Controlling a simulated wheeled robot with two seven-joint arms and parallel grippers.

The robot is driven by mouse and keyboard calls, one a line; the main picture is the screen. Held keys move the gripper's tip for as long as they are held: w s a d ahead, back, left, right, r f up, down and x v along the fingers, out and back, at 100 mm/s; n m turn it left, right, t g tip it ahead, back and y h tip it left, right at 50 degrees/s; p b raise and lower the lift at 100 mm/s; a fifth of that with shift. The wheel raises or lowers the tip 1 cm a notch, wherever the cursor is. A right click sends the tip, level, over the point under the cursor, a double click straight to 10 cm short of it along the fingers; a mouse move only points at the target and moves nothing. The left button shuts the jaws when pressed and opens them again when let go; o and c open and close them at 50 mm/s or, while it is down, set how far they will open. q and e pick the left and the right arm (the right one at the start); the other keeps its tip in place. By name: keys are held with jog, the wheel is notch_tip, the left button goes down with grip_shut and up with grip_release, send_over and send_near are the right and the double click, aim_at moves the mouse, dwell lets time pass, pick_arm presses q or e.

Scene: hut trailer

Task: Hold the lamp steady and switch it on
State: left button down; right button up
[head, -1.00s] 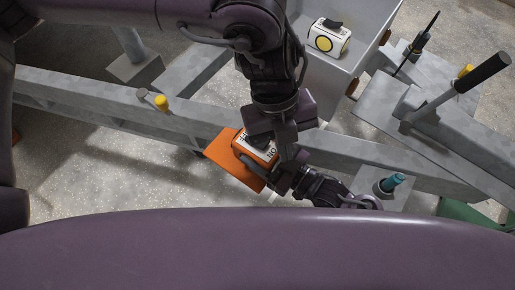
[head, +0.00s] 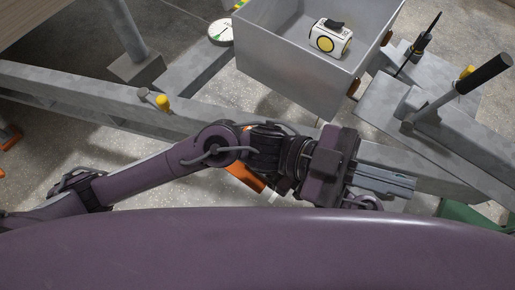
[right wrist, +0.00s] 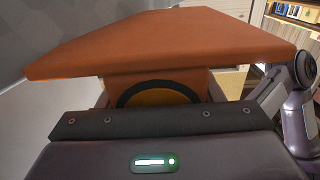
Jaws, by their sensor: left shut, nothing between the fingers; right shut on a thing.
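The orange lamp (head: 243,176) is mostly hidden behind my left arm in the head view; only an orange edge shows. In the right wrist view the lamp shows its broad flat orange plate (right wrist: 165,45) and, below it, a dark ring around a dull amber lens (right wrist: 165,97). My right gripper (right wrist: 160,110) is shut on the lamp's body; its fingertips are mostly hidden. My left gripper (head: 408,187) is shut and empty, pointing right, to the right of the lamp. The lamp's switch is hidden.
A grey metal box (head: 300,75) at the back holds a white lamp (head: 330,38) with a yellow lens. Grey trailer beams (head: 90,95) run beneath, with a yellow-tipped lever (head: 161,102). A black-handled lever (head: 480,74) stands at right. A round gauge (head: 221,31) lies behind.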

pick_arm(q)
jog(key=w+a+f+n+t+h, duration=0.1)
jog(key=w+a+f+n+t, duration=0.3)
jog(key=n+t, duration=0.7)
jog(key=w+a+f+n+t+h, duration=0.15)
jog(key=w+a+n+t, duration=0.4)
jog(key=t, duration=0.75)
jog(key=s+a+f+n+t+y, duration=0.2)
jog(key=a+f+n+t+y, duration=0.1)
jog(key=a+f+n+y, duration=0.2)
jog(key=s+a+f+n+t+y, duration=0.2)
jog(key=a+f+n+y, duration=0.3)
jog(key=a+f+y, duration=0.2)
jog(key=shift+s+a+t, duration=0.35)
jog(key=shift+a+t, duration=0.05)
jog(key=shift+a, duration=0.25)
jog(key=shift+w+d+n, duration=0.1)
jog(key=shift+n, duration=0.15)
jog(key=x, duration=1)
jog(key=shift+w+r, duration=0.1)
jog(key=shift+w, duration=0.05)
jog(key=f, duration=0.1)
jog(key=s+f, duration=0.1)
jog(key=shift+d+f, duration=0.35)
jog(key=shift+s+d+f, duration=0.2)
jog(key=shift+f, duration=0.4)
